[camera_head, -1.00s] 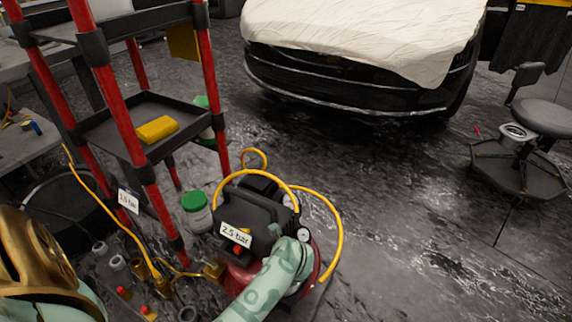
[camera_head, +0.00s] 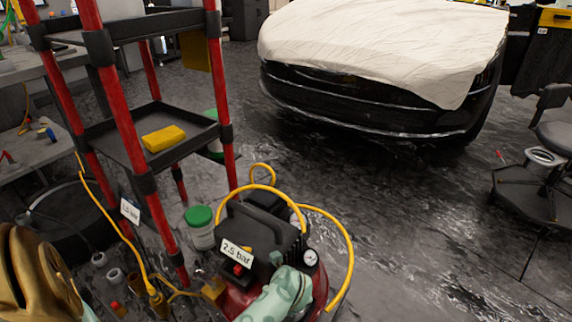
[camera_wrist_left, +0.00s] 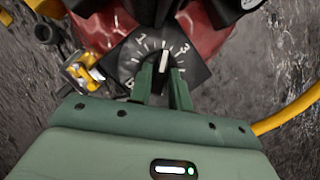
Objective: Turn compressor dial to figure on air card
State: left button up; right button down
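The compressor (camera_head: 262,232), black on a red tank, stands on the floor at bottom centre of the head view. A card (camera_head: 237,252) on it reads "2.5 bar". Its dial (camera_wrist_left: 164,60) shows in the left wrist view as a black plate with white ticks and numbers. The dial's white pointer points up, between the 1 and the 3. My left gripper (camera_wrist_left: 165,88) has its two green fingers close on either side of the dial's knob and appears shut on it. In the head view my green hand hides the dial. My right gripper is not in view.
A yellow hose (camera_head: 340,250) loops around the compressor. A red-legged shelf cart (camera_head: 126,130) stands to the left, with another card (camera_head: 130,211) too small to read surely. A green-lidded jar (camera_head: 200,227) stands beside the compressor.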

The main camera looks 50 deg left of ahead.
pick_arm(q)
grip_shut()
